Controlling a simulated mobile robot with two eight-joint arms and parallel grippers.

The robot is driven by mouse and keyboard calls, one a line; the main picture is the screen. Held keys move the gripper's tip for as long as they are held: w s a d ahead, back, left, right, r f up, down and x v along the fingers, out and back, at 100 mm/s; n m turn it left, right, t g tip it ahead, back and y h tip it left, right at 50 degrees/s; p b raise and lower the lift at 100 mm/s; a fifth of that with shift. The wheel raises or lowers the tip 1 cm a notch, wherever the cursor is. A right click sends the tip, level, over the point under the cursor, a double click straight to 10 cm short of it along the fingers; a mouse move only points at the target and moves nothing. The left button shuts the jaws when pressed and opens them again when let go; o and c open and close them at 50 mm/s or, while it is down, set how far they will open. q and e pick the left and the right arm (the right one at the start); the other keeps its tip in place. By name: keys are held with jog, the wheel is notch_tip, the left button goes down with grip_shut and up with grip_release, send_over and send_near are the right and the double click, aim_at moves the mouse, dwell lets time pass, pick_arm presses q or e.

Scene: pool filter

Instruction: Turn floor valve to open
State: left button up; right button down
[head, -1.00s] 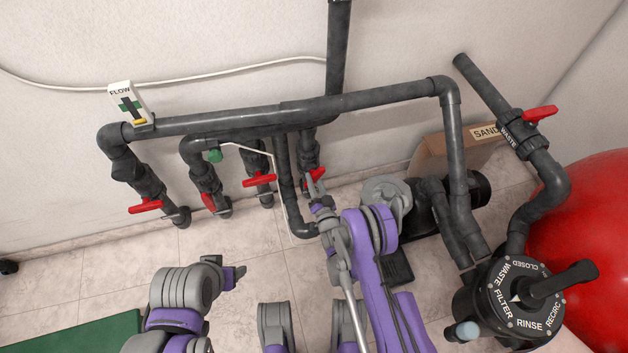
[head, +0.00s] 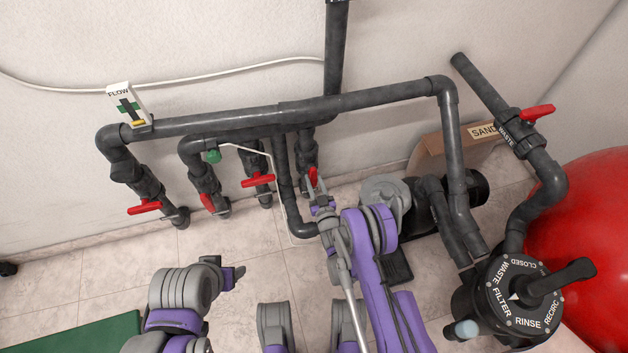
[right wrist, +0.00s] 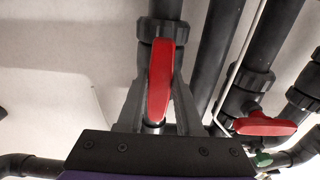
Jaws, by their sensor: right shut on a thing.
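Other red valve handles (head: 258,181) (head: 145,208) sit on neighbouring pipes to the left. A pump (head: 388,194) and a filter head with a black lever (head: 555,280) stand to the right. A thin white cable (head: 268,160) runs close by.

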jog(key=shift+w, duration=0.1)
dwell(0.3)
jog(key=c, duration=0.6)
grip_release()
jog(key=shift+o, duration=0.2)
pick_arm(q)
jog(key=shift+s, duration=0.1)
pick_arm(e)
jog(key=shift+s, duration=0.2)
